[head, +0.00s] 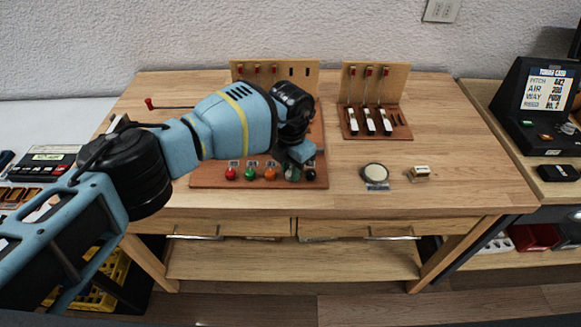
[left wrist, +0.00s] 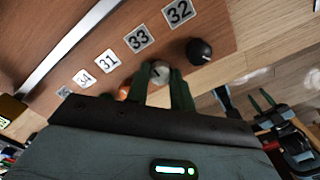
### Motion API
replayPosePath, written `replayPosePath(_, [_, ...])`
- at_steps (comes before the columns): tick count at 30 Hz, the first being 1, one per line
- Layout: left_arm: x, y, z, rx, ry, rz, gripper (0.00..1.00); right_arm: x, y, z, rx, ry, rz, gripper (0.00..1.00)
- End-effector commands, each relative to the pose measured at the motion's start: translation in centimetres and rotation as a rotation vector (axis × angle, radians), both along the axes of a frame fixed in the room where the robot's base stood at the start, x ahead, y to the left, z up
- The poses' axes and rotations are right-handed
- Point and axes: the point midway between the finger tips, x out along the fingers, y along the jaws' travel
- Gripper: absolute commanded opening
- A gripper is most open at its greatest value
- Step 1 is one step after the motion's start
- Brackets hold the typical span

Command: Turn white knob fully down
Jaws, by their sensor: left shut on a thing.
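The white knob (left wrist: 160,71) sits between the two green fingers of my left gripper (left wrist: 163,82) in the left wrist view. The gripper is shut on it, below the label 33. The knob's pointer mark is too small to read surely. In the head view my left gripper (head: 293,170) reaches down to the front row of the board, and its fingers partly hide the knob. A black knob (left wrist: 199,51) is beside it under label 32, and an orange knob (left wrist: 124,92) is on the other side. My right gripper (left wrist: 261,99) shows small in the left wrist view, its fingers apart.
Red (head: 230,174) and green (head: 249,174) knobs stand farther left on the wooden board (head: 205,179). A piano-action model (head: 376,120) stands behind right. A round pale disc (head: 375,172) and a small block (head: 419,173) lie on the table.

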Motion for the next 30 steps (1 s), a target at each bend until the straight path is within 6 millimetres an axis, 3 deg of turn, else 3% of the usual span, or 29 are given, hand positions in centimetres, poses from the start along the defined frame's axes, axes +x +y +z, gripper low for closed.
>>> replayPosePath(15, [0.08,0.0,0.15,-0.001,-0.002,0.023,0.0,-0.04,0.02,0.05,0.001,0.0,-0.001,0.32])
replayPosePath(16, [0.08,0.0,0.15,-0.001,-0.002,0.023,0.24,-0.04,0.04,0.05,0.001,0.0,-0.001,0.32])
replayPosePath(21, [0.06,0.0,0.11,-0.001,-0.002,0.022,0.45,-0.03,0.15,0.06,0.004,0.0,-0.006,0.32])
replayPosePath(30, [0.05,0.01,0.24,0.0,-0.001,0.022,0.45,-0.02,0.25,0.08,0.007,0.001,-0.009,0.32])
